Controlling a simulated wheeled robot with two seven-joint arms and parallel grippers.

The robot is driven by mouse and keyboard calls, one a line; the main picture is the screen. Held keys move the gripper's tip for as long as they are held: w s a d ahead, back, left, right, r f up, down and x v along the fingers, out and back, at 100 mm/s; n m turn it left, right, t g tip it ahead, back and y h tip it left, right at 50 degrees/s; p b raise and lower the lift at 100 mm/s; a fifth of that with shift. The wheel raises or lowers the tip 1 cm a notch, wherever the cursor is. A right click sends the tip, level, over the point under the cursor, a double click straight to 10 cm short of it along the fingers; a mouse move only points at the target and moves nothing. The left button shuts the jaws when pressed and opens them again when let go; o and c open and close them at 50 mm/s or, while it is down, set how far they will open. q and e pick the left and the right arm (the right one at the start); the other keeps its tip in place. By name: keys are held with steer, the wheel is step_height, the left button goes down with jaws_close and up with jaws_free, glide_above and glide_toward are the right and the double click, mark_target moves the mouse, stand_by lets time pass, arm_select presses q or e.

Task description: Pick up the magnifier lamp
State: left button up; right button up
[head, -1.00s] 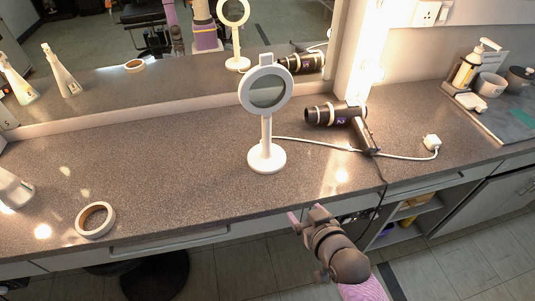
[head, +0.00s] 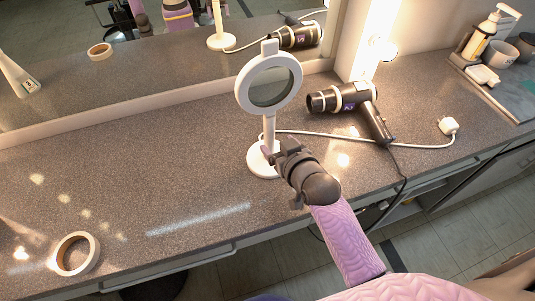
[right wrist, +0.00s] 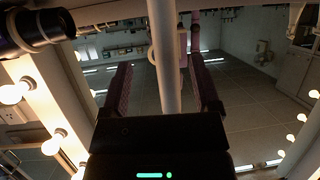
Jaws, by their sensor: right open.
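The white magnifier lamp (head: 269,127) stands upright on the counter in the head view, with a round ring head, a thin stem and a round base. My right gripper (head: 279,151) is at the lower stem, just above the base, and partly covers both. In the right wrist view the pale stem (right wrist: 163,55) runs between the two spread fingers of my right gripper (right wrist: 161,80). The gripper is open and I see a gap on both sides of the stem. My left gripper is not in view.
A tape roll (head: 75,254) lies at the front left. The mirror (head: 150,60) stands behind. The counter's left middle (head: 130,165) is clear.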

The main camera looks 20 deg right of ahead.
mark_target(272, 142)
steer(key=x, duration=0.1)
steer(key=b+x, duration=0.1)
steer(key=x, duration=0.2)
steer(key=shift+w+a+f+b, duration=0.2)
steer(key=shift+a+f+b, duration=0.1)
steer(key=shift+a+b, duration=0.1)
steer(key=shift+r, duration=0.1)
jaws_close()
stand_by(0.8)
